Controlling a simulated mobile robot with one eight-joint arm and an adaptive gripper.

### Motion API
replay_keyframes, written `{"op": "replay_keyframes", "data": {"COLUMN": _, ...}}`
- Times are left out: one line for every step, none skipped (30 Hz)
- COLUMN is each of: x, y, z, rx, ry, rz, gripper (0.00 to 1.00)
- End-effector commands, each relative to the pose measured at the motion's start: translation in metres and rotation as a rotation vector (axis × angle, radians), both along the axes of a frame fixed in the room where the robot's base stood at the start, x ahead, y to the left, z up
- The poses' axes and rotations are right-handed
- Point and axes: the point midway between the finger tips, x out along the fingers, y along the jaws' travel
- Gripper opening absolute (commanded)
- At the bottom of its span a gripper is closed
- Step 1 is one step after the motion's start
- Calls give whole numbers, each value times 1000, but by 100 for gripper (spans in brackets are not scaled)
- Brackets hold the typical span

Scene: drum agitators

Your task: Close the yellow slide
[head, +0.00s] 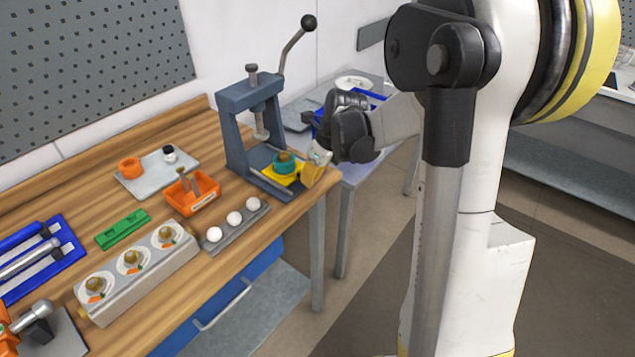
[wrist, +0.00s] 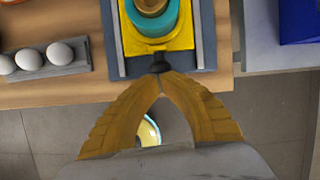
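The yellow slide (head: 272,178) sits in the base of the blue-grey lever press (head: 236,130) near the table's right end. It carries a teal round holder (head: 284,166) with a brass-coloured piece in it. In the wrist view the yellow slide (wrist: 187,42) lies between grey rails, with a small dark knob (wrist: 160,66) at its near end. My gripper (wrist: 162,76) has its yellow fingers brought together at the tips, right at the knob. The tips appear to touch the knob, not to surround it. In the head view my gripper (head: 314,172) is at the slide's front end.
A rack with white balls (head: 236,218), an orange bin (head: 194,194), a green block (head: 122,229) and a grey box with three dials (head: 134,270) stand left of the press. A second table with blue items is beyond. The floor in front of the press is clear.

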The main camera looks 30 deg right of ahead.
Motion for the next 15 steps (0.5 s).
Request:
{"op": "replay_keyframes", "data": {"x": 15, "y": 6, "z": 1, "rx": 1, "ry": -3, "rz": 4, "gripper": 0}}
{"op": "replay_keyframes", "data": {"x": 22, "y": 9, "z": 1, "rx": 0, "ry": -3, "rz": 6, "gripper": 0}}
{"op": "replay_keyframes", "data": {"x": 32, "y": 12, "z": 1, "rx": 1, "ry": -3, "rz": 4, "gripper": 0}}
{"op": "replay_keyframes", "data": {"x": 39, "y": 15, "z": 1, "rx": 0, "ry": -3, "rz": 5, "gripper": 0}}
{"op": "replay_keyframes", "data": {"x": 46, "y": 17, "z": 1, "rx": 0, "ry": -2, "rz": 5, "gripper": 0}}
{"op": "replay_keyframes", "data": {"x": 53, "y": 20, "z": 1, "rx": 0, "ry": -2, "rz": 4, "gripper": 0}}
{"op": "replay_keyframes", "data": {"x": 58, "y": 22, "z": 1, "rx": 0, "ry": -2, "rz": 3, "gripper": 0}}
{"op": "replay_keyframes", "data": {"x": 62, "y": 23, "z": 1, "rx": 0, "ry": -2, "rz": 3, "gripper": 0}}
{"op": "replay_keyframes", "data": {"x": 67, "y": 25, "z": 1, "rx": 0, "ry": -2, "rz": 3, "gripper": 0}}
{"op": "replay_keyframes", "data": {"x": 70, "y": 26, "z": 1, "rx": 0, "ry": -2, "rz": 3, "gripper": 0}}
{"op": "replay_keyframes", "data": {"x": 72, "y": 27, "z": 1, "rx": 0, "ry": -2, "rz": 2, "gripper": 0}}
{"op": "replay_keyframes", "data": {"x": 73, "y": 27, "z": 1, "rx": 1, "ry": -2, "rz": 1, "gripper": 0}}
{"op": "replay_keyframes", "data": {"x": 74, "y": 27, "z": 1, "rx": 1, "ry": -2, "rz": 1, "gripper": 0}}
{"op": "replay_keyframes", "data": {"x": 74, "y": 27, "z": 0, "rx": 1, "ry": -2, "rz": 0, "gripper": 0}}
{"op": "replay_keyframes", "data": {"x": 74, "y": 27, "z": 0, "rx": 1, "ry": -2, "rz": 0, "gripper": 0}}
